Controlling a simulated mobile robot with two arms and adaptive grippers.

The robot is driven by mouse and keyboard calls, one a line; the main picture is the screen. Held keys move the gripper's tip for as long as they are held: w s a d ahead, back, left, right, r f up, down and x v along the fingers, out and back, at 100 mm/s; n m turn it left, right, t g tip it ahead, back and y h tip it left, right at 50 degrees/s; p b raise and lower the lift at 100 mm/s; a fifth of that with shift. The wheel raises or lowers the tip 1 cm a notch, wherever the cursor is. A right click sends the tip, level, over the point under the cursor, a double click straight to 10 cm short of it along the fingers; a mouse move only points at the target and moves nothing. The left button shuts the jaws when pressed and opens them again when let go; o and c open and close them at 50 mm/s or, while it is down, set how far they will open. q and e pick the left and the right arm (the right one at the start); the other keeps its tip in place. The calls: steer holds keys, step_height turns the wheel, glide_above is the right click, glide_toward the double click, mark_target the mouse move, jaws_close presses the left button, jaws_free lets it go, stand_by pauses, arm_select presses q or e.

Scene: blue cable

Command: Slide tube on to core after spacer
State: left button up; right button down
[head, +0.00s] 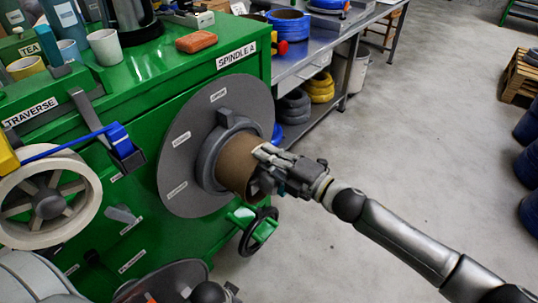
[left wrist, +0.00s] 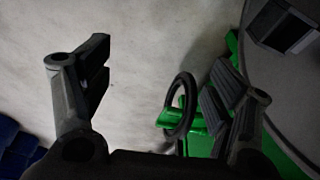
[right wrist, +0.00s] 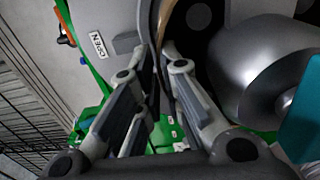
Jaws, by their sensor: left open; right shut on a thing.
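A brown tube (head: 235,163) sticks out from the middle of a large grey disc (head: 185,190) on the green machine. A grey ring with a block on top (head: 213,150), perhaps the spacer, lies between the tube and the disc. The core is not clearly visible. My right gripper (head: 264,163) is shut on the tube's outer end. In the right wrist view, a thin brown edge (right wrist: 155,38) shows between its fingers. My left gripper (left wrist: 160,70) is open and empty in the left wrist view, with floor and a handwheel beyond it.
A black handwheel (head: 259,232) with a green hub sits below the tube. A pale spoked reel (head: 48,203) and a blue strip stand at the left. Mugs and an orange block (head: 196,41) are on the machine top.

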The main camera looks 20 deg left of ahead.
arm_select(q)
steer(key=shift+r, duration=0.1)
arm_select(e)
steer(key=shift+s+a+f, duration=0.15)
arm_select(q)
steer(key=shift+r, duration=0.2)
arm_select(e)
steer(key=shift+f, duration=0.1)
steer(key=c, duration=1.9)
jaws_free()
steer(key=o, duration=0.4)
steer(key=shift+a+f, duration=0.1)
steer(key=shift+a, duration=0.15)
arm_select(q)
steer(key=shift+a+f, duration=0.15)
steer(key=shift+a, duration=0.05)
arm_select(e)
steer(key=shift+d, duration=0.15)
steer(key=o, duration=0.3)
steer(key=shift+d, duration=0.1)
steer(key=shift+o, duration=0.2)
